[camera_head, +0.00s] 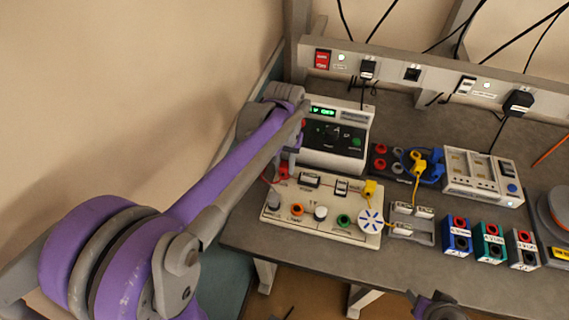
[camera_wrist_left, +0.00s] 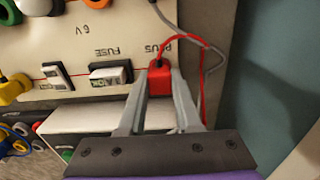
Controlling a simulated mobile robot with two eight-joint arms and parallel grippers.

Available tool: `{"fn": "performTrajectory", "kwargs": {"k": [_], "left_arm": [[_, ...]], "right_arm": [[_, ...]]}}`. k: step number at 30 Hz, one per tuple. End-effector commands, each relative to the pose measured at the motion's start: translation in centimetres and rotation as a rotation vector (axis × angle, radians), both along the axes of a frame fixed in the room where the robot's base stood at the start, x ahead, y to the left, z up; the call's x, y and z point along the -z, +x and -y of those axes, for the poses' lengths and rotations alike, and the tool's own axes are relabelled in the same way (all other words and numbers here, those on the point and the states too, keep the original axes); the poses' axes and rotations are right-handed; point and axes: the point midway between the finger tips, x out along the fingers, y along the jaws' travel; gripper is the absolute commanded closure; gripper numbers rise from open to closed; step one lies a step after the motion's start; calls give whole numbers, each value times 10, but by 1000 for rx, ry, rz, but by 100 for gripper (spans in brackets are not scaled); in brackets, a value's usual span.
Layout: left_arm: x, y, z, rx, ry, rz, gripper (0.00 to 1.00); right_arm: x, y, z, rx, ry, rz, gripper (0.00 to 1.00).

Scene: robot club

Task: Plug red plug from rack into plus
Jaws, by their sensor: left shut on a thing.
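My left gripper (camera_wrist_left: 158,95) is shut on the red plug (camera_wrist_left: 158,80), with one finger on each side of it. In the left wrist view the plug is beside the printed PLUS label (camera_wrist_left: 152,50) on the cream board. The plus socket is hidden by the plug, and I cannot tell whether the plug is seated in it. In the head view the red plug (camera_head: 284,173) shows at the back left of the cream board (camera_head: 330,228), and my arm hides most of the gripper. The dark rack (camera_head: 378,165) stands behind the board. Part of my right gripper (camera_head: 437,305) shows at the bottom edge.
A power supply (camera_head: 345,150) stands right behind the board. Yellow plugs (camera_head: 370,187) with a lead are on the board and at the rack. Blue, teal and grey cell boxes (camera_head: 457,240) stand at the right. A red lead (camera_wrist_left: 203,90) loops beside my left gripper.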

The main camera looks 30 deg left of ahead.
Motion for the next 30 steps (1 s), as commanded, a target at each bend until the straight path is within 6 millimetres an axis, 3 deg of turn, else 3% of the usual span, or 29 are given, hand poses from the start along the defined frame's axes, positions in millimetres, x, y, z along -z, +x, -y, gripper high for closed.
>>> {"fn": "performTrajectory", "kwargs": {"k": [12,13,18,30], "left_arm": [[2,0,0,0,0,0,100],[2,0,0,0,0,0,64],[2,0,0,0,0,0,34],[-6,0,0,0,0,0,33]], "right_arm": [[2,-1,0,0,0,-1,50],[2,-1,0,0,0,-1,50],[2,-1,0,0,0,-1,50],[1,0,0,0,0,0,50]]}}
